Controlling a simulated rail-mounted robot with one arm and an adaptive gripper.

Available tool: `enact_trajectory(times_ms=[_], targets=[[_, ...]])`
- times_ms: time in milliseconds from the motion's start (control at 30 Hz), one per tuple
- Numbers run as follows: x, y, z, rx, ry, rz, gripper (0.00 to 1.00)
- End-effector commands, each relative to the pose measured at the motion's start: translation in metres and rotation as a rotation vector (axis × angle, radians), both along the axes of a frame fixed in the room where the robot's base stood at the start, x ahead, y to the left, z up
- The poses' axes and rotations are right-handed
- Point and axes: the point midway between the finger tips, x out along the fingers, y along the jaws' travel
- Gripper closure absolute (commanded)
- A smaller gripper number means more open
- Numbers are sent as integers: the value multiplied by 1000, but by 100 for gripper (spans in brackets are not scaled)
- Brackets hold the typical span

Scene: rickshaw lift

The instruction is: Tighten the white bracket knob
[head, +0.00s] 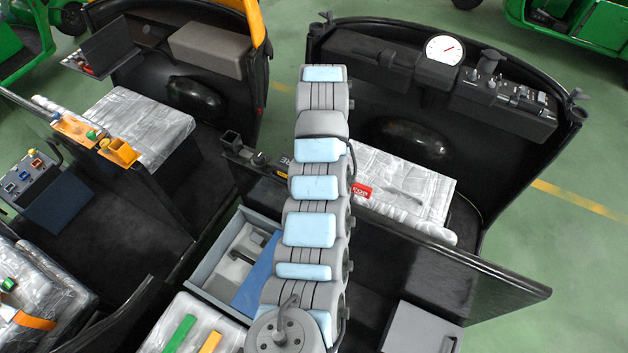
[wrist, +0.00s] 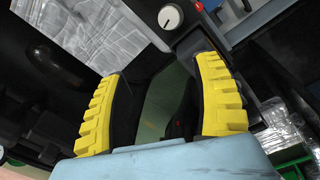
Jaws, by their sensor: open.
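A small white round knob (wrist: 168,16) with a dark mark on its face shows near the top of the wrist view. It sits at the end of a dark grey bracket (wrist: 205,42). My gripper (wrist: 162,68) is open, with its two yellow ribbed fingers wide apart and nothing between them. The knob lies beyond the fingertips, apart from them. In the head view my arm covers the middle of the scene, and I cannot make out my gripper or the white knob there.
A black partition (head: 455,265) crosses the right cab. Silver-wrapped seats (head: 415,180) stand behind it. A dashboard (head: 500,100) with a white dial (head: 445,48) is at the back right. A grey tray (head: 205,268) lies left of my arm. Green floor (head: 570,290) is clear at right.

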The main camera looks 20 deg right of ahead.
Motion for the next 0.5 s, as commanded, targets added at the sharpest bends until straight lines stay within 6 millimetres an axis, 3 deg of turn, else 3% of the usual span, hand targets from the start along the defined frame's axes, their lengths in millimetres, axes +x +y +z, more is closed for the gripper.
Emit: enact_trajectory(times_ms=[233,500], targets=[[-17,5,9,48,68,1,33],[-17,4,-14,46,69,1,33]])
